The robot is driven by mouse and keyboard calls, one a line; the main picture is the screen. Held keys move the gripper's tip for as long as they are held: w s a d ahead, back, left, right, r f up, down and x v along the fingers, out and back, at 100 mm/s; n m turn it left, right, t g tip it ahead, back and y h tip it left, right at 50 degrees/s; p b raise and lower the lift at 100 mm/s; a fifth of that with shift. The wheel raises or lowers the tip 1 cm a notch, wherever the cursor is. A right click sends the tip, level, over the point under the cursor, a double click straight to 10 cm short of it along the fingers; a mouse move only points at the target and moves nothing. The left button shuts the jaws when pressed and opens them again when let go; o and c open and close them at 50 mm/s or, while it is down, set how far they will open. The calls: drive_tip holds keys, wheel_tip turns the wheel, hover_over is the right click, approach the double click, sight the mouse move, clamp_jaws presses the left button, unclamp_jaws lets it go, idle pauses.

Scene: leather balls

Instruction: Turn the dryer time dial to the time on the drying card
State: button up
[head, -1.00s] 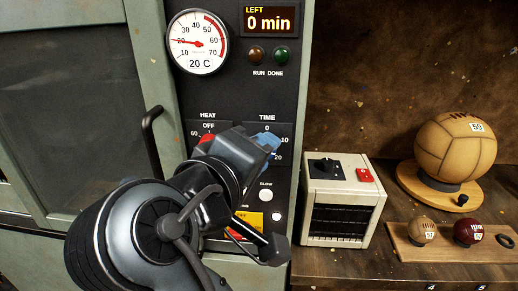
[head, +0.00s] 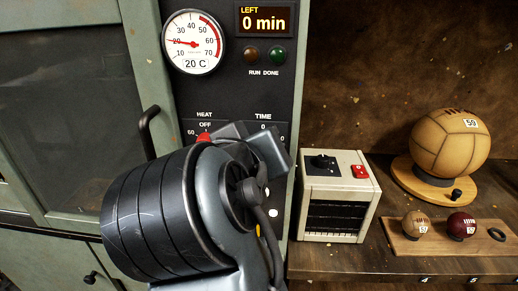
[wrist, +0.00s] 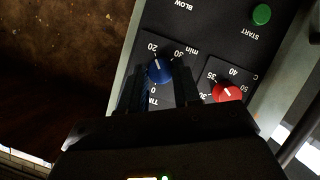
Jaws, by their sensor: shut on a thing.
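The blue time dial (wrist: 159,70) sits between the two fingers of my gripper (wrist: 162,84) in the wrist view, and the gripper is shut on it. Its white pointer mark aims roughly toward the "20" on the scale, which appears turned over in this view. In the head view my arm hides the dial and the gripper's fingertips; only the "TIME" label and "0" show above. The dryer's display (head: 264,20) reads "LEFT 0 min". I cannot make out a drying card in either view.
The red heat knob (wrist: 228,92) is close beside the gripper, and the green start button (wrist: 262,14) is farther off. A cream box (head: 335,195) with a black knob and red switch stands right of the dryer. Balls on wooden stands (head: 447,143) are farther right.

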drive_tip(key=shift+f, duration=0.15)
drive_tip(key=o, duration=1)
drive_tip(key=shift+o, duration=0.2)
drive_tip(key=shift+s, duration=0.1)
drive_tip(key=v, duration=0.7)
drive_tip(key=shift+s+r+b, duration=0.2)
drive_tip(key=shift+s+b, duration=0.05)
drive_tip(key=shift+b, duration=0.15)
